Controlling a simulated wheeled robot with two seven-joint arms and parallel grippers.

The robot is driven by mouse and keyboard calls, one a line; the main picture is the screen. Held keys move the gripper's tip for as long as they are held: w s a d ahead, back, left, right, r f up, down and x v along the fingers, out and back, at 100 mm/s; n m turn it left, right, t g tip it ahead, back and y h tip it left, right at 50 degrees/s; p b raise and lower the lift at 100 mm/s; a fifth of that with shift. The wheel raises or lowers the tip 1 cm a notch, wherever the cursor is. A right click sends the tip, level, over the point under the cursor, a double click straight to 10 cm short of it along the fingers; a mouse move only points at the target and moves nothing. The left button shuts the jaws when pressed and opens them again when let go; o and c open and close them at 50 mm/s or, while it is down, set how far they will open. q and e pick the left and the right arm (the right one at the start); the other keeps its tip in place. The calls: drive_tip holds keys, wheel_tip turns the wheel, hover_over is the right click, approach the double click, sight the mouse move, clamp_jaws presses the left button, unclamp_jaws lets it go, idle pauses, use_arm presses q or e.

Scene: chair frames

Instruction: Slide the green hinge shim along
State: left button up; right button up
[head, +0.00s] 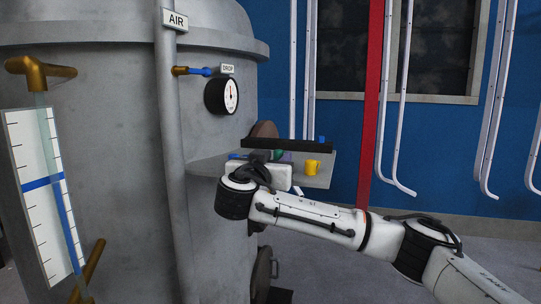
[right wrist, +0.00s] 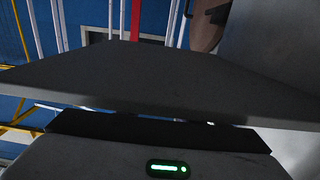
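A small green piece (head: 278,154) shows on the grey shelf (head: 318,178) that juts from the tank. It is tiny and partly covered, so I cannot tell for sure that it is the hinge shim. My right gripper (head: 262,157) is at the shelf's front, close to the green piece; its fingertips are too small and hidden to show open or shut, or any contact. In the right wrist view a dark slab, seemingly the shelf (right wrist: 150,75), fills the middle above my gripper's housing, and no fingers or shim show. My left gripper is out of view.
A dark bar (head: 290,143) runs along the back. A gauge (head: 222,95) and the large tank (head: 100,110) are on the left. White curved frames (head: 397,110) hang at right.

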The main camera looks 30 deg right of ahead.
drive_tip(key=shift+w+d, duration=0.1)
drive_tip(key=shift+d, duration=0.1)
drive_tip(key=shift+c, duration=1.1)
clamp_jaws()
drive_tip(key=shift+a+f+b, duration=0.1)
drive_tip(key=shift+a+b, duration=0.05)
drive_tip(key=shift+b, duration=0.15)
drive_tip(key=shift+s+a+f, duration=0.1)
drive_tip(key=shift+s+a, duration=0.3)
drive_tip(key=shift+a, duration=0.05)
drive_tip(key=shift+b+v, duration=1.2)
drive_tip(key=shift+v, duration=1.45)
drive_tip(key=shift+o, duration=1.8)
unclamp_jaws()
drive_tip(key=shift+o, duration=0.3)
